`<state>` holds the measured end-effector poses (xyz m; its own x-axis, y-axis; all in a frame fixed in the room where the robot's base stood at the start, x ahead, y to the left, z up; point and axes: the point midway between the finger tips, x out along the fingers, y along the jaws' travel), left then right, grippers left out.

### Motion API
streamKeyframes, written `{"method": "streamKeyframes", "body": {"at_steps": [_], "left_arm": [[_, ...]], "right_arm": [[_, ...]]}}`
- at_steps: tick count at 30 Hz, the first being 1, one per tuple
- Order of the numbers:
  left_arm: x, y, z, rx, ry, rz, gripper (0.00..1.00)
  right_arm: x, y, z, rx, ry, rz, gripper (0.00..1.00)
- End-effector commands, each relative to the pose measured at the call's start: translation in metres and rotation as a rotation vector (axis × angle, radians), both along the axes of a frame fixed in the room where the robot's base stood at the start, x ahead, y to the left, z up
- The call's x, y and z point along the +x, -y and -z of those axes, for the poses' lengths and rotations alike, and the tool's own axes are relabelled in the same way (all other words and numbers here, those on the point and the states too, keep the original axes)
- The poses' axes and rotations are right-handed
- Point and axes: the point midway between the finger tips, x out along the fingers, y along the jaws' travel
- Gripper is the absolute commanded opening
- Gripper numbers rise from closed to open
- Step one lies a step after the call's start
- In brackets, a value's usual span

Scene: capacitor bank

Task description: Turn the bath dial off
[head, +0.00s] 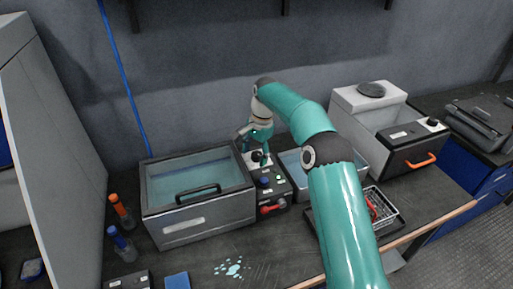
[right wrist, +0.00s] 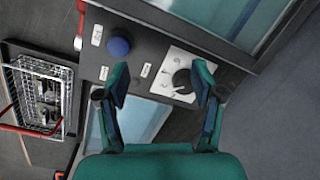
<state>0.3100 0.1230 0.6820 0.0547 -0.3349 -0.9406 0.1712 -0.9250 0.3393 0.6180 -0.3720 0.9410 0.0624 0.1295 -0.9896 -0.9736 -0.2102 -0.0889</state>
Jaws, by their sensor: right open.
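The bath dial (right wrist: 183,80) is a black knob on a white marked plate on the dark control panel (right wrist: 150,60). In the head view the dial (head: 257,156) shows small at the panel's back, partly hidden by my gripper. My right gripper (right wrist: 160,73) is open above the panel. In the wrist view the dial appears between its two fingers, closer to the right finger; I cannot tell whether they touch. In the head view my right gripper (head: 262,152) reaches down at the panel's back. My left gripper is not in view.
A glass-lidded bath (head: 200,222) stands left of the panel. A blue knob (right wrist: 118,47) sits on the same panel, beside the left finger. A red handle (head: 271,209) is at the panel's front. A wire basket (head: 385,208) and a white-topped unit (head: 372,110) stand to the right.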

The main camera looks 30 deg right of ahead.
Motion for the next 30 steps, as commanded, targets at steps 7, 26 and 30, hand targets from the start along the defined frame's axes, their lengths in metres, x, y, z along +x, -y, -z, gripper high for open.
{"method": "streamKeyframes", "body": {"at_steps": [7, 26, 30], "left_arm": [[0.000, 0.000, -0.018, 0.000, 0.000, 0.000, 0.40], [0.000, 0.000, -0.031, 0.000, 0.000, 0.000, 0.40], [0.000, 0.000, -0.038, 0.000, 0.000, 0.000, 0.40]], "right_arm": [[0.025, -0.016, -0.075, -0.428, 0.046, -0.296, 0.67], [0.043, 0.010, -0.026, -0.527, 0.052, -0.353, 0.67], [0.047, 0.021, 0.002, -0.527, 0.053, -0.352, 0.67]]}}
